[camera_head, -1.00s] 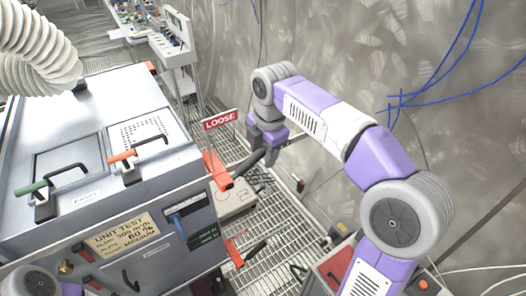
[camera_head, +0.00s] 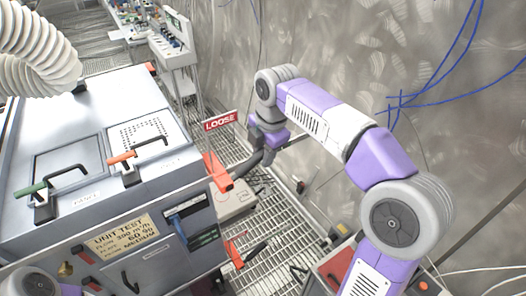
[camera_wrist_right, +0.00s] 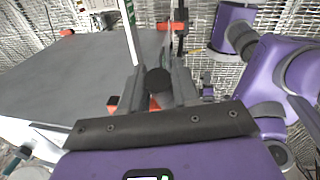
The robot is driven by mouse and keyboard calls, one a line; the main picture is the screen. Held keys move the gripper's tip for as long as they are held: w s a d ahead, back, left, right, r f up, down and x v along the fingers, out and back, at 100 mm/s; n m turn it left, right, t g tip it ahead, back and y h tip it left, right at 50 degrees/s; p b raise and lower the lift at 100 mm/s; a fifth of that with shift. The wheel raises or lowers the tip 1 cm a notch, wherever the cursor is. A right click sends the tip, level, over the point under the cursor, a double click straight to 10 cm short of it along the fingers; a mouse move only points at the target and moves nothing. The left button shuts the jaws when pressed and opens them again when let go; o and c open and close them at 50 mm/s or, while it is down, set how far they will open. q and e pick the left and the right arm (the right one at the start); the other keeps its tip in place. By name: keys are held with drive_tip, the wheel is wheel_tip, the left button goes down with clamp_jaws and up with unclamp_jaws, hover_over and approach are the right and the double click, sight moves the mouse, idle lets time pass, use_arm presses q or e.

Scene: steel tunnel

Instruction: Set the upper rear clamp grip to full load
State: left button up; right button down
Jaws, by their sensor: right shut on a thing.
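The upper clamp on the right side of the grey unit has an orange-red body (camera_head: 217,173) and a dark grip (camera_head: 247,163) pointing up and right. My right gripper (camera_head: 262,158) is at that grip and shut on it. In the right wrist view, the dark round end of the grip (camera_wrist_right: 158,80) shows between the fingers, with orange parts behind. A red sign reading LOOSE (camera_head: 220,121) stands above this clamp. A lower orange-red clamp (camera_head: 233,252) with a dark grip is apart from my gripper. My left gripper is out of view.
The grey unit (camera_head: 100,105) has green and orange handled latches on top. A pale box (camera_head: 235,202) lies on the grating behind the clamps. The tunnel wall (camera_head: 350,60) rises at right, close to my right arm. Open grating (camera_head: 290,235) shows below the arm.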

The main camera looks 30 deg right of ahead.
wheel_tip(320, 180, down, 7)
drive_tip(key=d+y+b, duration=0.1)
drive_tip(key=y+b, duration=0.3)
drive_tip(key=y, duration=0.2)
drive_tip(key=shift+f+m+g+y, duration=0.15)
drive_tip(key=shift+m+g+y, duration=0.15)
drive_tip(key=shift+d, duration=0.15)
drive_tip(key=c, duration=1.1)
unclamp_jaws()
drive_tip(key=shift+o, duration=1)
drive_tip(key=shift+r, duration=0.2)
